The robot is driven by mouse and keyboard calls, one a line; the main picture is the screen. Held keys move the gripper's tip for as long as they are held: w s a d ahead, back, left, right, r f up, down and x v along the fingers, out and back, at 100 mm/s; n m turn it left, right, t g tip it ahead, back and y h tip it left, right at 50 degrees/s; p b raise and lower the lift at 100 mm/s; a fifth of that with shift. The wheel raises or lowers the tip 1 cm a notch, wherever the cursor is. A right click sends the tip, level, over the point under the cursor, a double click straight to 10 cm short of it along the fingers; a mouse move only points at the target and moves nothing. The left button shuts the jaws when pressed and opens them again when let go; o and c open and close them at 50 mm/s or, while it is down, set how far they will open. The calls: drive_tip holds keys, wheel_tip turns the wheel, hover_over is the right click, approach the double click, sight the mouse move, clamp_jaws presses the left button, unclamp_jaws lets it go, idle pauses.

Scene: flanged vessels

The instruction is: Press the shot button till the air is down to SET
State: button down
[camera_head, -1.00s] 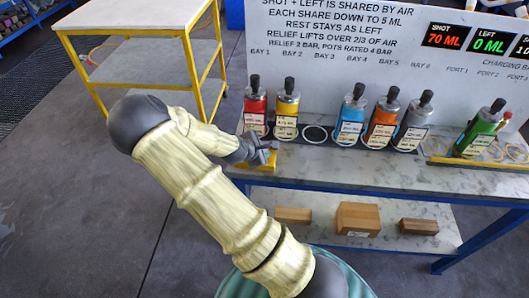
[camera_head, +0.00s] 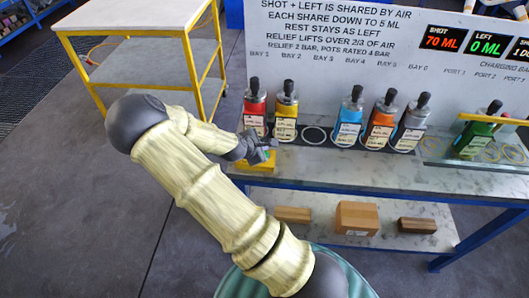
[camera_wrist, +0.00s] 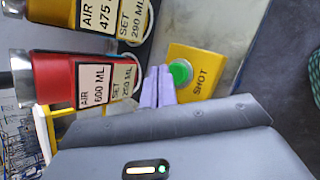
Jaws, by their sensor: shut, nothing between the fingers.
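The shot button (camera_wrist: 180,72) is a round green cap on a yellow block (camera_wrist: 203,72) marked SHOT. The block (camera_head: 264,165) sits at the front left of the bench. My gripper (camera_wrist: 159,86) is shut and empty, its lilac fingertips right beside the cap in the wrist view; I cannot tell if they touch it. In the head view my gripper (camera_head: 262,152) is over the block. The green pot (camera_head: 477,140) stands at the charging ports behind a clear guard (camera_head: 452,150) with a yellow top bar. The display reads SHOT 70 ML (camera_head: 441,38) and LEFT 0 ML (camera_head: 485,43).
A red pot (camera_wrist: 50,83), labelled AIR 600 ML, and a yellow pot (camera_wrist: 55,10), AIR 475, stand close to my gripper. Blue (camera_head: 348,120), orange (camera_head: 381,124) and grey (camera_head: 412,126) pots stand farther right. The bench front between block and guard is clear.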

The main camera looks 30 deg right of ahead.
wheel_tip(320, 180, up, 5)
drive_tip(key=p, duration=0.4)
drive_tip(key=shift+p, duration=0.4)
idle(0.5)
drive_tip(key=s+a+r+m+g+y, duration=0.1)
drive_tip(key=s+a+r+m+y, duration=0.3)
drive_tip(key=s+a+r+m, duration=0.3)
drive_tip(key=s+a+r+m+g+y, duration=0.1)
drive_tip(key=s+a+r+m+y, duration=0.2)
drive_tip(key=s+a+r+m, duration=0.4)
drive_tip(key=s+m, duration=0.1)
drive_tip(key=s, duration=0.3)
drive_tip(key=shift+s+r+y, duration=0.15)
drive_tip(key=shift+r+y, duration=0.1)
drive_tip(key=shift+y, duration=0.15)
drive_tip(key=shift+a, duration=0.15)
